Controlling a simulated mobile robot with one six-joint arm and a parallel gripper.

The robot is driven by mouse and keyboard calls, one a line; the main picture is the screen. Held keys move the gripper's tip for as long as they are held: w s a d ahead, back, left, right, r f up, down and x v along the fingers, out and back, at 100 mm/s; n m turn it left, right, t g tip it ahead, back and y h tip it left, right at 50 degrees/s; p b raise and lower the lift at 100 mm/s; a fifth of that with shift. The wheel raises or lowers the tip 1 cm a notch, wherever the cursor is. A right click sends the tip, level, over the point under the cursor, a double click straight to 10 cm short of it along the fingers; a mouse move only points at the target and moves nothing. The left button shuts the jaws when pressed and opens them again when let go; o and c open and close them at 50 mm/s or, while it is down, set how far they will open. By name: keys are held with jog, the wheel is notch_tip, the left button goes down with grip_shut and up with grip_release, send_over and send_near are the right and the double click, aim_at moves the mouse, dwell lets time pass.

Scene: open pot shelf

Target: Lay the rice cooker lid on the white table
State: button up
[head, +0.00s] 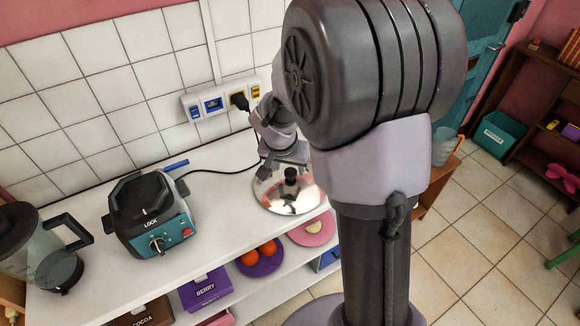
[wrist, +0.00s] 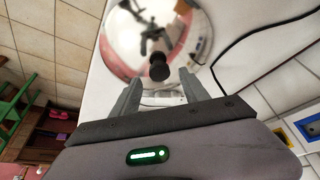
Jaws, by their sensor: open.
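The lid, a shiny silver dome (head: 268,200) with a black knob, appears to lie flat on the white table (head: 228,222), near its front right edge. It also shows in the wrist view (wrist: 190,45), with the knob (wrist: 159,68) facing my gripper. My gripper (head: 287,160) is above the lid. In the wrist view its fingers (wrist: 158,88) are apart, one on each side of the knob's line, with nothing between them. I cannot tell the exact gap to the knob. The teal and black cooker (head: 152,218) stands on the table further left.
A blender jug (head: 45,262) stands at the table's left end. A tiled wall with sockets (head: 222,102) and a black cable is behind. The shelf below holds a purple plate of oranges (head: 261,262), a pink plate (head: 312,230) and boxes. Table between cooker and lid is mostly clear.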

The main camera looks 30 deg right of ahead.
jog(key=s+a+r+n+t+y+p, duration=0.1)
jog(key=s+a+r, duration=0.35)
jog(key=r, duration=0.35)
jog(key=s+a+r+p, duration=0.1)
jog(key=s+a+r, duration=0.2)
jog(key=s+r, duration=0.3)
jog(key=s+a+r+n+t+y, duration=0.1)
jog(key=s+a+r+n+y, duration=0.2)
jog(key=s+a, duration=0.6)
jog(key=shift+s+a+r+t+y, duration=0.15)
jog(key=shift+s+r+t+y, duration=0.25)
jog(key=shift+s+r, duration=0.65)
jog(key=shift+s+f, duration=0.2)
